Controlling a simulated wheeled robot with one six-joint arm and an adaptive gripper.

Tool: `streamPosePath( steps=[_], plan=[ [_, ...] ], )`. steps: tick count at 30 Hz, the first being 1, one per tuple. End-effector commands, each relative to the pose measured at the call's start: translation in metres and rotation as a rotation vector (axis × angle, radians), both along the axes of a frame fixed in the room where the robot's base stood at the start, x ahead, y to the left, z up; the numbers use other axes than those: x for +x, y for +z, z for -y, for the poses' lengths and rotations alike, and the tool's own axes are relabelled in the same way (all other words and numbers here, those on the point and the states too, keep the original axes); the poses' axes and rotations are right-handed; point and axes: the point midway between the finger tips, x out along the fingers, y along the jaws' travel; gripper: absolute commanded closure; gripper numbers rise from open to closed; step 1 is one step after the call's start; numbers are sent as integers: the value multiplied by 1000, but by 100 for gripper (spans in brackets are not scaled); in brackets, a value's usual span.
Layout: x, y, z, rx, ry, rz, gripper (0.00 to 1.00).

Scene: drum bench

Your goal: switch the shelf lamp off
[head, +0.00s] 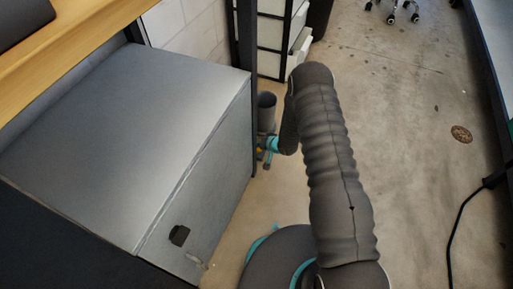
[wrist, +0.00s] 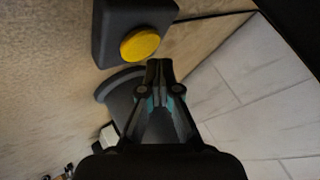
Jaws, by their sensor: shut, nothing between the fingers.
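In the wrist view a black box (wrist: 115,20) with a round yellow button (wrist: 140,44) is at the top, left of centre. I cannot tell from the picture whether this is the shelf lamp's switch. My gripper (wrist: 158,66) is shut and empty, with its fingertips just below and right of the button. No lamp is clearly recognisable in either view. In the head view my arm hides most of the gripper.
In the head view a grey cabinet (head: 140,130) fills the left, under a wooden top (head: 75,40). A white drawer unit (head: 271,35) stands behind. Open concrete floor (head: 420,110) lies to the right, with a black cable (head: 460,215). The wrist view shows a pale tiled wall (wrist: 245,100).

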Motion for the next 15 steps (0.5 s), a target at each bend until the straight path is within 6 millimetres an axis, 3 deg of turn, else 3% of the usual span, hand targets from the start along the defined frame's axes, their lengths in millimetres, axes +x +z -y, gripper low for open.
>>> streamPosePath(
  steps=[15],
  plan=[
    [0,10,0,0,0,0,100]
  ],
)
